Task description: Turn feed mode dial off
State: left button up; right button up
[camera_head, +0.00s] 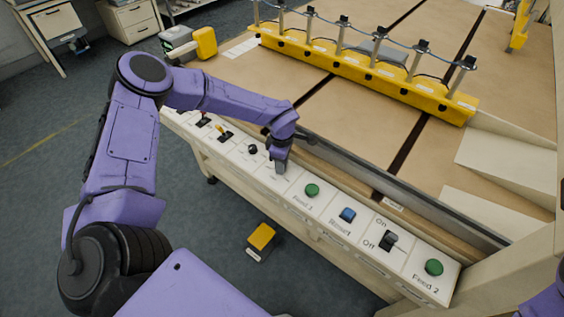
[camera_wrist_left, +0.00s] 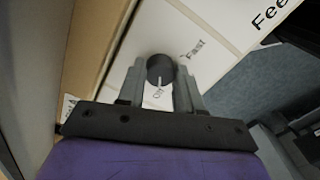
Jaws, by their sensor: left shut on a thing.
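The feed mode dial (camera_wrist_left: 160,68) is a round black knob on a white panel in the left wrist view. A light pointer mark shows on its lower side, near small lettering that seems to read "Off". The word "Fast" is printed to its right. My left gripper (camera_wrist_left: 160,80) has one finger on each side of the knob and is shut on it. In the head view my left gripper (camera_head: 280,167) points down at the control panel (camera_head: 300,205) and hides the dial. My right gripper is out of view.
Along the panel are a green Feed 1 button (camera_head: 312,190), a blue button (camera_head: 348,215), an On/Off switch (camera_head: 388,241) and a green Feed 2 button (camera_head: 434,267). A black knob (camera_head: 252,149) and small levers sit left of my gripper. A yellow bar machine stands behind.

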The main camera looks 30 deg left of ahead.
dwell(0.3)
pick_arm(q)
jog(key=o, duration=1)
jog(key=shift+o, duration=0.2)
notch_tip(320, 180, up, 11)
jog(key=b, duration=0.1)
jog(key=shift+f+b, duration=0.2)
jog(key=shift+b, duration=0.2)
